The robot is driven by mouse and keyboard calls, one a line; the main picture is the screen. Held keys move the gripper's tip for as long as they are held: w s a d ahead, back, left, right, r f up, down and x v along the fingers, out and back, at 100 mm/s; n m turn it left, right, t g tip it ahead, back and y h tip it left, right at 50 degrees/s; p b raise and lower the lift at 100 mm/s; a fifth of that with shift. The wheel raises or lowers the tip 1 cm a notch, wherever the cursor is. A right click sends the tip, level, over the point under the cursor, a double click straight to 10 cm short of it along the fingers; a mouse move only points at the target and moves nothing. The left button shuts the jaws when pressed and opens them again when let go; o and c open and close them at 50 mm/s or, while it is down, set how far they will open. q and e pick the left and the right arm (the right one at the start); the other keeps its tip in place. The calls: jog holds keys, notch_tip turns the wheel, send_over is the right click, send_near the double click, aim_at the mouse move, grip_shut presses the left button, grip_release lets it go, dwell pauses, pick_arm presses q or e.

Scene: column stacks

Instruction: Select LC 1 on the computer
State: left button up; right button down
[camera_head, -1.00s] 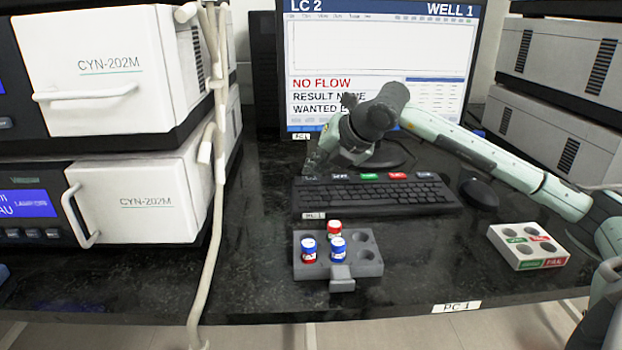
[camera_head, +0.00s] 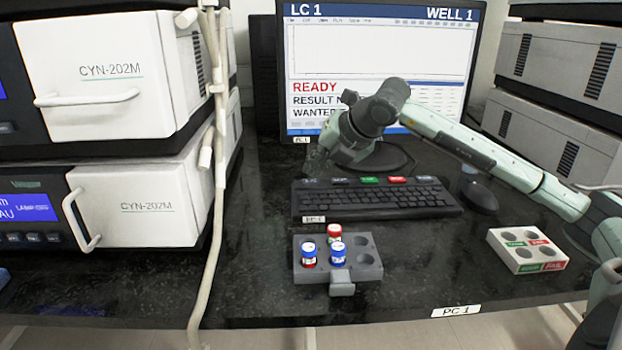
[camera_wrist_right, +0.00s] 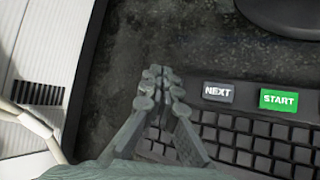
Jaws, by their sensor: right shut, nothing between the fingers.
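The computer monitor (camera_head: 375,50) at the back reads "LC 1" at top left, "WELL 1" at top right and "READY" in red. My right arm hides part of its lower text. The keyboard (camera_head: 380,198) lies in front of it with a row of labelled keys along its back edge. My right gripper (camera_head: 313,163) is shut and empty at the left end of that row. In the right wrist view its fingertips (camera_wrist_right: 163,83) are just left of the grey NEXT key (camera_wrist_right: 218,92) and the green START key (camera_wrist_right: 280,101). The key beneath them is hidden there. My left gripper is not in view.
A grey rack (camera_head: 365,265) with several red and blue-capped vials stands before the keyboard. A white tray (camera_head: 505,240) with green and red labels is at right. White instruments (camera_head: 140,205) stand at left, with a pale tube (camera_head: 209,230) hanging before them.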

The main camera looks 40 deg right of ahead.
aim_at(314, 182)
jog(key=shift+r, duration=0.1)
jog(key=shift+r+p, duration=1.6)
jog(key=shift+r, duration=0.85)
dwell(0.4)
